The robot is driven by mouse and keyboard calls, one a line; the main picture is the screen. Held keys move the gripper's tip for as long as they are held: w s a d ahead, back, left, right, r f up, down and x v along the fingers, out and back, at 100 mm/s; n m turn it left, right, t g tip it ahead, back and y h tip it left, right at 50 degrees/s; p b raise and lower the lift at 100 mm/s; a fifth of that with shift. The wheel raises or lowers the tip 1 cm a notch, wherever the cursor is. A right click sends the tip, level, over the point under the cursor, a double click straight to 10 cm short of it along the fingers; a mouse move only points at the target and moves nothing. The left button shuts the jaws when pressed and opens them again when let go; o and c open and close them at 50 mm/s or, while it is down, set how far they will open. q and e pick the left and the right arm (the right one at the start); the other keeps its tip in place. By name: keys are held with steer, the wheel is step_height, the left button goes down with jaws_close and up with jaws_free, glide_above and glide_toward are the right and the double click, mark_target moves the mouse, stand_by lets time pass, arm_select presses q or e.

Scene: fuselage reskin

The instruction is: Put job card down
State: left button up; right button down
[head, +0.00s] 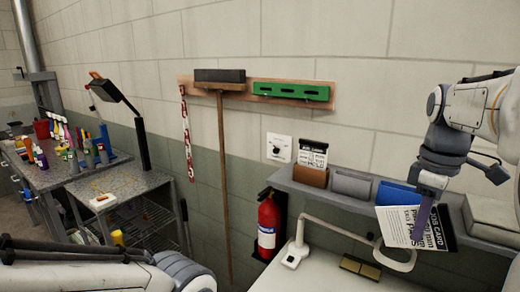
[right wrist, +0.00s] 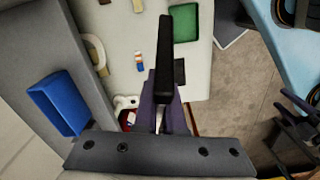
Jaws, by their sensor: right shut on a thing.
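My right gripper (head: 428,200) is shut on a white job card (head: 405,228) with a black printed edge. The card hangs tilted below the fingers, in front of the wall ledge and beside the blue holder (head: 398,194). In the right wrist view, the purple fingers (right wrist: 160,110) close on the card, which shows nearly edge-on as a black strip (right wrist: 165,60). The blue holder also shows there at the left (right wrist: 60,100). Another printed card (head: 313,153) stands in a brown holder (head: 310,176) on the ledge. My left gripper is out of view.
A grey holder (head: 351,186) stands between the brown and blue ones. Below the ledge, a white worktop (head: 325,278) carries a white lamp (head: 295,255) with a ring head. A red extinguisher (head: 268,222) hangs at the left. A cluttered bench (head: 60,172) stands far left.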

steer(key=w+a+f+m, duration=0.1)
steer(key=a+f, duration=0.4)
steer(key=f, duration=0.7)
steer(key=w+a+f+m, duration=0.1)
steer(key=a+f+m, duration=0.3)
steer(key=f, duration=0.8)
steer(key=w+a+f+m, duration=0.1)
steer(key=a+f, duration=0.4)
steer(key=f, duration=0.7)
steer(key=shift+a+m, duration=0.35)
steer(key=shift+m, duration=0.55)
